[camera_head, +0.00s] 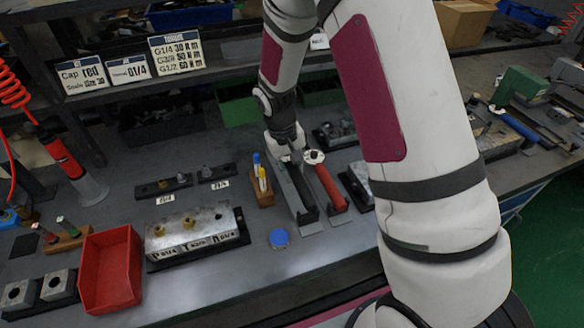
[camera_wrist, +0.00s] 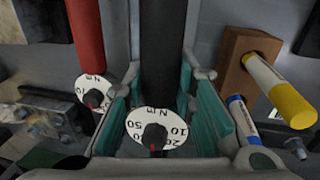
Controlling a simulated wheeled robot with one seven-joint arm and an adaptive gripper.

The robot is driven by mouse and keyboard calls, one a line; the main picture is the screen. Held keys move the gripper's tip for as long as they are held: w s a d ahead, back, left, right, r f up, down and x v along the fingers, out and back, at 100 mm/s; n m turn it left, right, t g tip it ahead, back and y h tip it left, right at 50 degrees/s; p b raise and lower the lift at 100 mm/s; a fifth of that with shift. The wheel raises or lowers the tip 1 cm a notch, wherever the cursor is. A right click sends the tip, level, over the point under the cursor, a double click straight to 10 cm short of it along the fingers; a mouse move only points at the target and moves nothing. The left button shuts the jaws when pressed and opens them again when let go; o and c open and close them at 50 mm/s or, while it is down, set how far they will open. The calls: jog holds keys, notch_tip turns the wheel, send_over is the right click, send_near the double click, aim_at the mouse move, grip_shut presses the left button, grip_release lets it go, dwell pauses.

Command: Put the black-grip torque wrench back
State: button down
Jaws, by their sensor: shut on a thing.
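The black-grip torque wrench (camera_wrist: 163,40) runs up the middle of the wrist view, its white dial (camera_wrist: 154,128) close to the camera. My gripper (camera_wrist: 162,78) has its teal-lined fingers on either side of the wrench and is shut on it. In the head view my gripper (camera_head: 286,150) is at the far end of the black-grip wrench's holder (camera_head: 310,217), left of the red-grip wrench (camera_head: 328,184). The red-grip wrench also shows in the wrist view (camera_wrist: 85,35), with its own dial. My fingers partly hide the black-grip wrench; I cannot tell whether it touches its holder.
A wooden block (camera_head: 263,198) with yellow and blue markers stands close left of the holder. Bare bench lies in front of the holders.

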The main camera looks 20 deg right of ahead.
jog(key=shift+f+b, duration=0.9)
jog(key=shift+f, duration=1)
jog(key=c, duration=1.2)
grip_release()
jog(key=shift+c, duration=0.2)
notch_tip(320, 180, up, 12)
jog(key=a, duration=0.2)
jog(key=shift+f, duration=0.1)
jog(key=s+d+r+t+y, duration=0.1)
jog(key=s+d+r+t, duration=0.1)
jog(key=s+r, duration=1.1)
jog(key=s+r+t, duration=0.2)
jog(key=s+r, duration=0.4)
jog(key=s, duration=0.6)
jog(key=shift+d+y, duration=0.15)
jog(key=shift+y, duration=0.25)
